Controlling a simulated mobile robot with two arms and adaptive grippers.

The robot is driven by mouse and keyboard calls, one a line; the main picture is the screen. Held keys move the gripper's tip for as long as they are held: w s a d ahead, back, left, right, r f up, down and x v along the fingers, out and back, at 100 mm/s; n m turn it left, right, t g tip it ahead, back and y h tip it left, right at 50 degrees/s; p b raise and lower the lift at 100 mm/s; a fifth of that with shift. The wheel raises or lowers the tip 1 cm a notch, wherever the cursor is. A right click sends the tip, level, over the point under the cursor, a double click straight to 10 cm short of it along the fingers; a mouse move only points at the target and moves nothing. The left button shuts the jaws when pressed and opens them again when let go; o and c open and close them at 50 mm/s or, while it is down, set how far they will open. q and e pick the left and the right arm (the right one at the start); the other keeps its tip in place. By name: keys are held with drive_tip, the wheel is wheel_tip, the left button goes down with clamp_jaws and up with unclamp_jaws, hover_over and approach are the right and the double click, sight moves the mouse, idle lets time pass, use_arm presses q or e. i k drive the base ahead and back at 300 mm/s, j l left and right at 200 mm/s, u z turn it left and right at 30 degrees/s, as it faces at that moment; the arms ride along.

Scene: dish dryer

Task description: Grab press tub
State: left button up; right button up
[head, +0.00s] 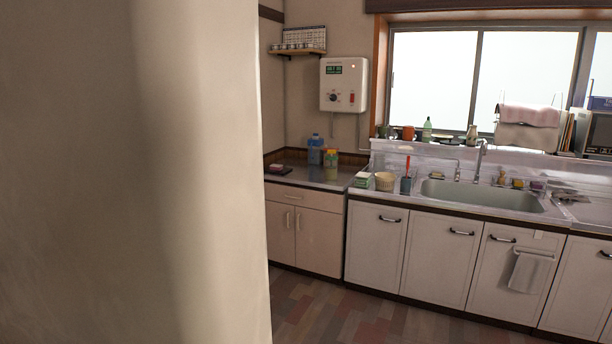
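I cannot tell for sure which thing is the press tub. A small cream tub (385,181) stands on the counter left of the sink. A yellow-green container (331,159) and a blue bottle (315,149) stand on the lower counter in the corner. All are small and far off in the head view. Neither of my grippers is in view.
A pale wall (130,180) fills the left side, close by. Across the room are a steel sink (480,195), white cabinets (435,255), a lower cabinet (305,235) and a wall heater (343,84). The visible tiled floor (370,320) is clear.

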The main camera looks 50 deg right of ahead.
sight(331, 163)
drive_tip(key=z, duration=1.75)
drive_tip(key=i+l, duration=0.1)
drive_tip(key=l, duration=0.25)
drive_tip(key=i+l+z, duration=0.1)
drive_tip(key=l, duration=0.25)
drive_tip(key=i+l, duration=0.1)
drive_tip(key=l, duration=0.25)
drive_tip(key=i+l+z, duration=0.1)
drive_tip(key=l, duration=0.2)
drive_tip(key=i+l, duration=0.25)
drive_tip(key=i, duration=0.3)
drive_tip(key=i+l+z, duration=0.15)
drive_tip(key=i, duration=0.4)
drive_tip(key=i+l, duration=0.2)
drive_tip(key=i, duration=0.4)
drive_tip(key=l+z, duration=0.05)
